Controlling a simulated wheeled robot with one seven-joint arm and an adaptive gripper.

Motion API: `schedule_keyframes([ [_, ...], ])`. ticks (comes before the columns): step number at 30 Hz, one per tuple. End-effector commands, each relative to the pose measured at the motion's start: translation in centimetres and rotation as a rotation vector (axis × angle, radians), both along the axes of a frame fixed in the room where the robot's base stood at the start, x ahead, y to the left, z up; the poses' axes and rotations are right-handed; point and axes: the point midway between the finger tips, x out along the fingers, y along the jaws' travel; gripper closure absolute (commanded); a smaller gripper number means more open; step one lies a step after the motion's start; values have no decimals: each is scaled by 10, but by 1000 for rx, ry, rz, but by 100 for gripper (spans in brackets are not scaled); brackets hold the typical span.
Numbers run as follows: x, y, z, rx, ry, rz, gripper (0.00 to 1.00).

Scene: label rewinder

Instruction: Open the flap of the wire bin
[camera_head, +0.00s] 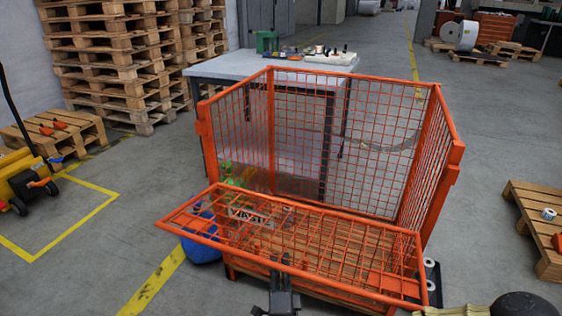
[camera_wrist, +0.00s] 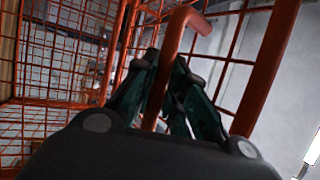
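The orange wire bin (camera_head: 440,180) stands in the middle of the head view, with mesh walls upright at its back and sides. Its flap (camera_head: 190,228) is a mesh panel at the front, folded outward and lying nearly flat toward me. My gripper (camera_head: 279,272) is at the flap's near edge, low in the head view. In the wrist view my gripper (camera_wrist: 165,75) has its dark fingers closed in on both sides of a bent orange bar, the flap's handle (camera_wrist: 168,45). The exact finger contact is partly hidden.
A grey table (camera_head: 230,68) with small items stands behind the bin. Pallet stacks (camera_head: 120,60) are at the left, beside a yellow pallet truck (camera_head: 22,175). A blue object (camera_head: 200,240) is near the bin's left. A low pallet (camera_head: 535,215) lies at the right.

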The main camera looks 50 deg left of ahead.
Motion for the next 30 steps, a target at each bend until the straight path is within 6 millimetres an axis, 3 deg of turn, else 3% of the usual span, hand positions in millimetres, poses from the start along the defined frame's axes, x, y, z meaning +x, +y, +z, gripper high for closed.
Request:
schedule_keyframes([
  [1,-1,0,1,2,1,2,76],
  [3,-1,0,1,1,0,1,65],
  [17,-4,-5,-2,1,0,-1,65],
  [30,-48,-59,-25,0,2,2,65],
])
